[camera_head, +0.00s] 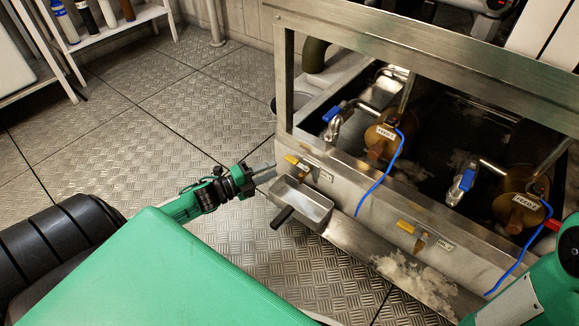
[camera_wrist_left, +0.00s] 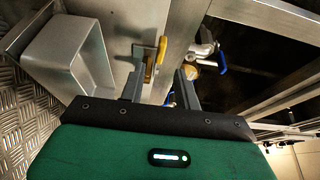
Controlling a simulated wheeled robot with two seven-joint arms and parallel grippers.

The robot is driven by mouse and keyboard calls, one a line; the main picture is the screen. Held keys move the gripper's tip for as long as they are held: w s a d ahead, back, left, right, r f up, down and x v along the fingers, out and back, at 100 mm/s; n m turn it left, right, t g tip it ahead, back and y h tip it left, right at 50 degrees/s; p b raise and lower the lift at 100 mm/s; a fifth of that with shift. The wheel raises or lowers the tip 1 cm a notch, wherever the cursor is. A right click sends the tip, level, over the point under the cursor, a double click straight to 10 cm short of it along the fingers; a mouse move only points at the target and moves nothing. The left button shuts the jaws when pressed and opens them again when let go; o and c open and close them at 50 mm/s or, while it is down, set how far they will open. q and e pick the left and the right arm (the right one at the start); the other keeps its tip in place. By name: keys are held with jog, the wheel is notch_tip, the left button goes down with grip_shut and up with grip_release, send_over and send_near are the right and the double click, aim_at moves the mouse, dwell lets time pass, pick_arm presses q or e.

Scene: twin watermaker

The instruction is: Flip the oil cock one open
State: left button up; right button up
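Oil cock one (camera_head: 297,161), a small valve with a yellow lever, sits on the front face of the steel housing beside a label reading like OIL-1. My left gripper (camera_head: 264,172) is just to its left in the head view. In the left wrist view, the yellow lever (camera_wrist_left: 161,50) shows just beyond the fingertips of my left gripper (camera_wrist_left: 159,77), in line with the gap between them. The fingers are apart and hold nothing; I cannot tell whether one touches the lever. My right arm shows at lower right, but its gripper does not.
A metal tray (camera_head: 303,203) with a black handle sits below the cock, close to my left gripper. A second yellow-levered cock (camera_head: 405,226) is further right. Blue-handled taps (camera_head: 331,114) and blue cables (camera_head: 381,176) are above. The steel frame (camera_head: 420,57) overhangs the housing.

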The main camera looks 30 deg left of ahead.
aim_at(290, 162)
pick_arm(q)
jog(key=shift+b+x, duration=1.5)
jog(key=shift+x, duration=2.1)
grip_shut()
